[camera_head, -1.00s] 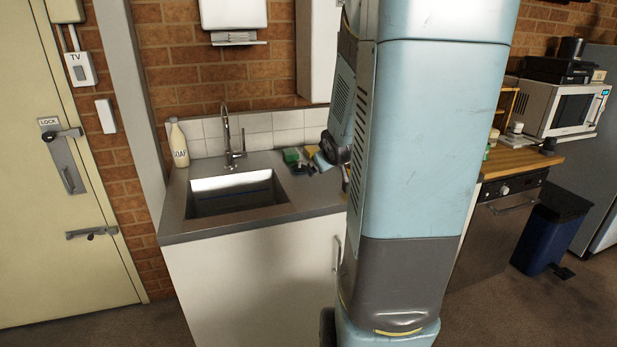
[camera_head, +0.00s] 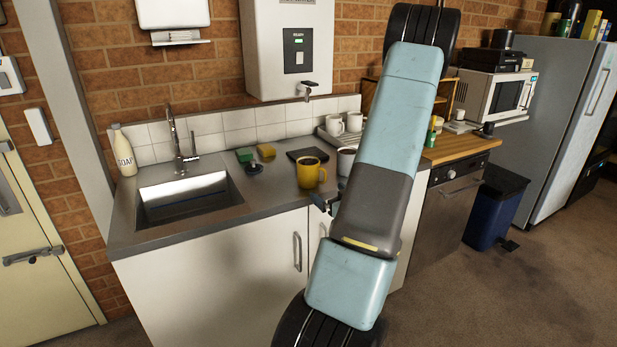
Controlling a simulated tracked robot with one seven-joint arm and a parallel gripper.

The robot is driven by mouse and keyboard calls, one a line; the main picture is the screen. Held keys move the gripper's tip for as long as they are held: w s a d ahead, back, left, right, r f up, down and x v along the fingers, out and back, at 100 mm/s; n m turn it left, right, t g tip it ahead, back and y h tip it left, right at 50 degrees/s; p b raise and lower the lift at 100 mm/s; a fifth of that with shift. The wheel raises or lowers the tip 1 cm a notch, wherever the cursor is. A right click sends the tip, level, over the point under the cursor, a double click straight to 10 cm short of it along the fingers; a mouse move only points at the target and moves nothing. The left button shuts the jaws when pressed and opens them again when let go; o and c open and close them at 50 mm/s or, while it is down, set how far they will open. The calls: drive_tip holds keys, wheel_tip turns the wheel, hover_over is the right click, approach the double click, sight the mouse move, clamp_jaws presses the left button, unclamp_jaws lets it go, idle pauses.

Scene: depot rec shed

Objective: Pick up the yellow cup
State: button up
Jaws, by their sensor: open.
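The yellow cup (camera_head: 309,177) stands upright on the grey counter, right of the sink, with something dark inside and its handle towards the right. My arm crosses the view just right of it. A small part of my gripper (camera_head: 321,203) shows at the counter's front edge, just below and right of the cup. The rest of it is hidden behind my arm. It is open, and the cup appears to stand free of it.
A white mug (camera_head: 346,160) stands close right of the cup, partly behind my arm. A dark flat pad (camera_head: 306,154), a yellow sponge (camera_head: 266,151) and a black sink plug (camera_head: 254,168) lie nearby. The sink (camera_head: 188,198) is left. A wall water heater (camera_head: 290,50) hangs above.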

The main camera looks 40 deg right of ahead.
sight(314, 178)
drive_tip(key=w+d, duration=0.1)
drive_tip(key=w, duration=0.3)
drive_tip(key=w+d, duration=0.1)
drive_tip(key=w, duration=0.3)
drive_tip(key=w+d, duration=0.1)
drive_tip(key=w, duration=0.3)
drive_tip(key=shift+w+d, duration=0.15)
drive_tip(key=shift+w, duration=0.2)
drive_tip(key=c, duration=1.2)
drive_tip(key=shift+o, duration=0.2)
